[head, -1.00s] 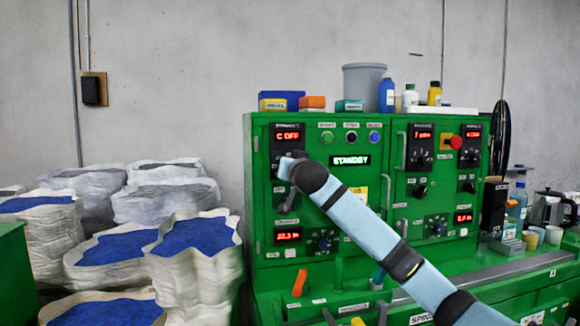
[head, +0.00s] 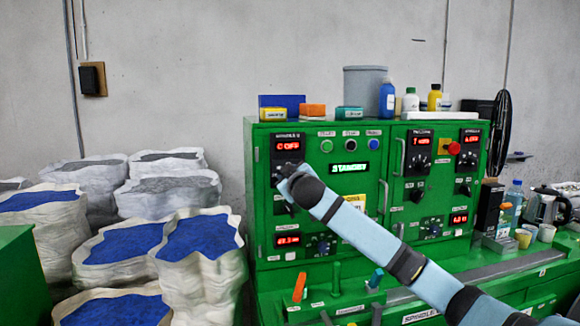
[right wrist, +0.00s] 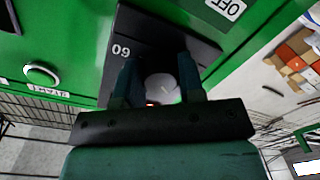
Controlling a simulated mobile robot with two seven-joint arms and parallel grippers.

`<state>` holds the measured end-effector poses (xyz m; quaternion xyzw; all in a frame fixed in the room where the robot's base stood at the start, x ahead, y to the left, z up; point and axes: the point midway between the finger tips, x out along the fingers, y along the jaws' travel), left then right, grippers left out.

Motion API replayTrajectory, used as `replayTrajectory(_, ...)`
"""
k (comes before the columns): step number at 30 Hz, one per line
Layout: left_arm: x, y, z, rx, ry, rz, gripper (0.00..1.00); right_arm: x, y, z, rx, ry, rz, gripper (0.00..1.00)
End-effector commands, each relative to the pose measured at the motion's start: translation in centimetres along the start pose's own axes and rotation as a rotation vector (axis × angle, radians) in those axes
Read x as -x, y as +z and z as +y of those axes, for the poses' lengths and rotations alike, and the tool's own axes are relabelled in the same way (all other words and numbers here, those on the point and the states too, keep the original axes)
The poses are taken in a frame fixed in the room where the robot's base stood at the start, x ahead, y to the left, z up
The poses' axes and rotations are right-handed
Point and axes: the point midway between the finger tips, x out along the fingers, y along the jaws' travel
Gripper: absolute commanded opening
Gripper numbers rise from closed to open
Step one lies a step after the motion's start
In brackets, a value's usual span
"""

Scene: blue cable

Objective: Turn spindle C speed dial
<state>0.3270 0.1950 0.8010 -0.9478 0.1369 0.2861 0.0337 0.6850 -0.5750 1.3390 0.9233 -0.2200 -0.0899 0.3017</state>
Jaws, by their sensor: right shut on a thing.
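The spindle C panel is a black plate on the left of the green machine, with a red display (head: 287,146) that appears to read "C OFF". My right arm reaches across from the lower right, and my right gripper (head: 285,185) is at this panel, just below the display. In the right wrist view, the fingers of my right gripper (right wrist: 160,85) are shut on a round grey dial (right wrist: 161,89), one on each side. A "60" mark shows upside down beside it. The gripper and arm hide the dial in the head view. My left gripper is not in view.
Other panels with knobs and red displays are on the right of the machine, with a red button (head: 453,148). A "STANDBY" display (head: 349,168) is in the middle. Sacks of blue material (head: 200,240) stand at the left. Bottles and boxes stand on top.

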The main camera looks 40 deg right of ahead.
Motion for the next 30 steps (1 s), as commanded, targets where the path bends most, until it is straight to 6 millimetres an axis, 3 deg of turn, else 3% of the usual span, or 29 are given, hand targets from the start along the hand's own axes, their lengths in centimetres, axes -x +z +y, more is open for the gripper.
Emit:
replayTrajectory(15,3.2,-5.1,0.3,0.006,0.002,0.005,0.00,0.0,-0.3,0.1,0.459,0.003,-0.020,0.12)
replayTrajectory(30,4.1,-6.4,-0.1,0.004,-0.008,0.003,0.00,0.0,0.0,-0.1,0.671,0.006,-0.028,0.12)
